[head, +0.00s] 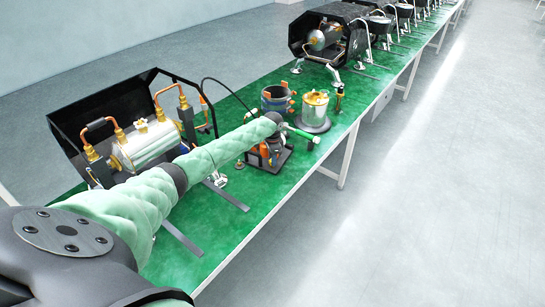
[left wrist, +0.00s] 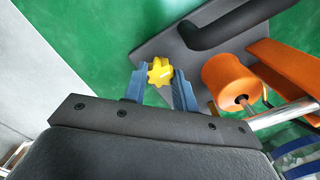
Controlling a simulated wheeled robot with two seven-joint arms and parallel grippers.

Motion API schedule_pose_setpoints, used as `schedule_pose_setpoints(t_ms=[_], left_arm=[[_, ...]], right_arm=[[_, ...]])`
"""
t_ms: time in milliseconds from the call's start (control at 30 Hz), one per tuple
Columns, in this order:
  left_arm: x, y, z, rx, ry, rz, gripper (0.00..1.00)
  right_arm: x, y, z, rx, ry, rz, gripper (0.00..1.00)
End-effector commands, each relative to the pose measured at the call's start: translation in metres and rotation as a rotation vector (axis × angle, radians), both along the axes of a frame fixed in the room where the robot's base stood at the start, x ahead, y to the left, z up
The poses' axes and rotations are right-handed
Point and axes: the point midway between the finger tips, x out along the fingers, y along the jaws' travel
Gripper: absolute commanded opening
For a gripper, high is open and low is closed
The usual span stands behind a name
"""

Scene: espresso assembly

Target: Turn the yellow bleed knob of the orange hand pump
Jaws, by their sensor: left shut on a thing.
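The yellow bleed knob (left wrist: 159,72) is a small lobed knob in the left wrist view. My left gripper (left wrist: 160,77) has its two blue fingers on either side of it and is shut on it. The orange hand pump (left wrist: 228,80) shows beside it to the right, with an orange cylinder, a metal rod and a dark base plate. In the head view the pump (head: 264,150) stands on the green table, partly hidden by my left arm. The knob cannot be made out in the head view. My right gripper is not in view.
The green bench (head: 215,245) runs away to the upper right. Near the pump stand a dark container with orange parts (head: 277,100) and a silver canister (head: 315,106). A black-cased machine with copper pipes (head: 140,140) is at the left. A black hose (head: 228,92) arcs behind my arm.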

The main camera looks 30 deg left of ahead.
Motion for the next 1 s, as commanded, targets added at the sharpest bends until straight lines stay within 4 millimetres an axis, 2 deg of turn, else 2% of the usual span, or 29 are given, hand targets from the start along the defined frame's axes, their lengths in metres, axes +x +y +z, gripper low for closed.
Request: schedule_pose_setpoints(t_ms=[267,667,1000], left_arm=[[-0.001,-0.002,0.002,-0.003,0.003,0.261,0.05],[0.000,-0.002,0.002,-0.002,0.003,0.638,0.05],[0.000,-0.002,0.002,-0.002,0.001,0.901,0.05]], right_arm=[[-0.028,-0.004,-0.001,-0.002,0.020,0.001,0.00],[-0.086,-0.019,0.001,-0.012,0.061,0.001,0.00],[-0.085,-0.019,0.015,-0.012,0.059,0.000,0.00]])
